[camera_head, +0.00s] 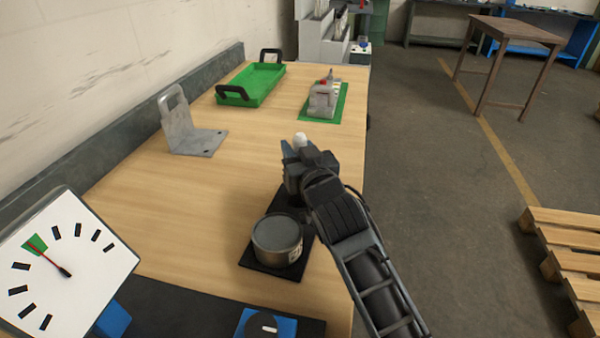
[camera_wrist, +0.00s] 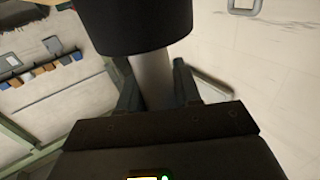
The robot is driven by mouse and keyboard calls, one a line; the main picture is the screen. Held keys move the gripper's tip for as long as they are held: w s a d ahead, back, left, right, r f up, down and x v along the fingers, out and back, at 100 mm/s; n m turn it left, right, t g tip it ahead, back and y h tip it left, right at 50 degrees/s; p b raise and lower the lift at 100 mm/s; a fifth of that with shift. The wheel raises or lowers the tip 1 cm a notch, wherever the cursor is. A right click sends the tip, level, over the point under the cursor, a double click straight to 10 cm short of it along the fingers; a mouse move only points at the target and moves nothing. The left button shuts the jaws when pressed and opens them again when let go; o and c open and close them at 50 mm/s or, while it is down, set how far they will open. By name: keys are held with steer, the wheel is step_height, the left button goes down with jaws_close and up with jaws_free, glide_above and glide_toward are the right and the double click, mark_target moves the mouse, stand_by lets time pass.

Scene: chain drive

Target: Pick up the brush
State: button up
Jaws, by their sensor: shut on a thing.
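My gripper (camera_head: 299,153) is above the wooden workbench, at the far end of my arm. It is shut on the brush, which shows in the wrist view as a grey round shaft (camera_wrist: 152,78) between the two fingers, with a wide black part (camera_wrist: 135,22) beyond them. In the head view only a small pale end (camera_head: 300,138) shows at the fingers; the rest is hidden by my gripper. How far the brush is above the bench I cannot tell.
A round tin (camera_head: 277,238) stands on a black mat (camera_head: 262,267) just this side of my gripper. A metal bracket (camera_head: 190,138), green tray (camera_head: 250,86) and a grey part on a green mat (camera_head: 323,100) are farther back. A dial (camera_head: 68,262) stands front left. Mid-bench is clear.

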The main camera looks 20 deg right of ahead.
steer(key=shift+c, duration=1.2)
